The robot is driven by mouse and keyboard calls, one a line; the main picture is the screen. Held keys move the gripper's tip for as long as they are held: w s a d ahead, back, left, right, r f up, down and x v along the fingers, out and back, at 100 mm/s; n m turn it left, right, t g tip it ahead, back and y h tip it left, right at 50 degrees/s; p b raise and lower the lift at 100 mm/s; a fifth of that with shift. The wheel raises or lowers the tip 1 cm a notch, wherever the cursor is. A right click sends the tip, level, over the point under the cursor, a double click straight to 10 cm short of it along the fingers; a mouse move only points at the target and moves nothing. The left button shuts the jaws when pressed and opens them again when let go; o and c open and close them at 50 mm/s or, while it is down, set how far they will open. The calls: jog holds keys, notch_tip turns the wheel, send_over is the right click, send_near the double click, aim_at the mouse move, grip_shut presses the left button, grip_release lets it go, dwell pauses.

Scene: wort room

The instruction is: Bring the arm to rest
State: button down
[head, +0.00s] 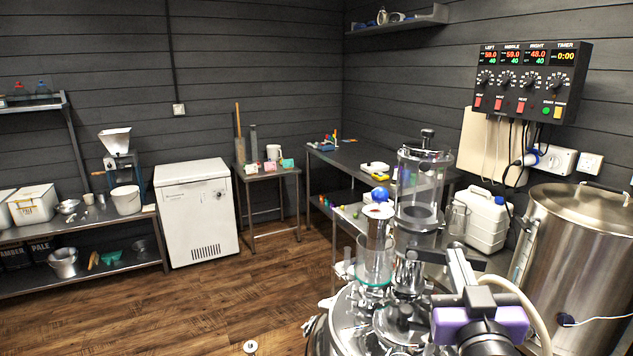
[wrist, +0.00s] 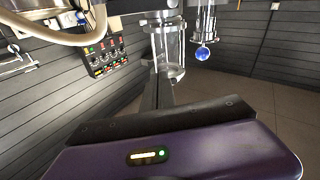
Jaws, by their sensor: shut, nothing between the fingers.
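My gripper (head: 456,254) is at the lower right of the head view, above the shiny metal vessel (head: 350,315). Its purple body and grey fingers show from behind, and the fingers point away. The fingers are shut with nothing between them. In the wrist view, the purple body fills the bottom and the fingers (wrist: 158,92) reach forward past a dark bar. A tall clear cylinder (head: 420,180) with a metal lid stands just beyond the fingers; it also shows in the wrist view (wrist: 170,50), upside down.
A white canister (head: 487,220) and a large steel kettle (head: 585,245) stand to the right. A control box (head: 530,80) hangs on the wall. The wooden floor (head: 200,305) at left is mostly clear.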

jog(key=s+f+g+y, duration=0.1)
jog(key=s+f, duration=0.6)
jog(key=s, duration=0.7)
jog(key=s+a+f+g+y, duration=0.1)
jog(key=s+f, duration=0.6)
jog(key=s, duration=0.7)
jog(key=s+a+f+g+y, duration=0.1)
jog(key=s+f+g, duration=0.1)
jog(key=s+f, duration=0.6)
jog(key=s, duration=0.6)
jog(key=shift+a+g, duration=0.25)
jog(key=shift+g, duration=0.05)
